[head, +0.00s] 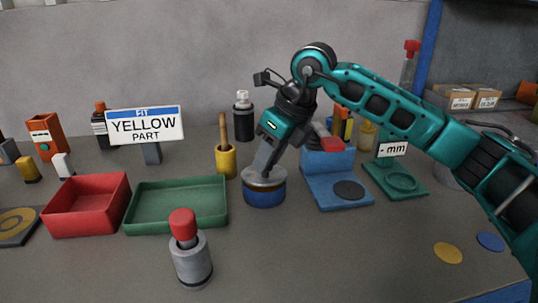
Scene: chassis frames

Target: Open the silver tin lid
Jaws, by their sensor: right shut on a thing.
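A round tin (264,198) with a blue body stands upright on the table near the middle of the head view. Its silver lid (251,184) sits on top, roughly level, with no clear gap between lid and body. My right gripper (266,166) comes down from above, slightly tilted, with its fingertips at the top centre of the lid. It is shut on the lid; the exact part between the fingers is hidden. My left gripper is not in view.
A yellow cup (226,162) with a wooden handle and a green tray (150,223) stand left of the tin. A blue stand (322,188) is close on its right. A grey cylinder with a red top (191,259) stands in front. The front right table is mostly clear.

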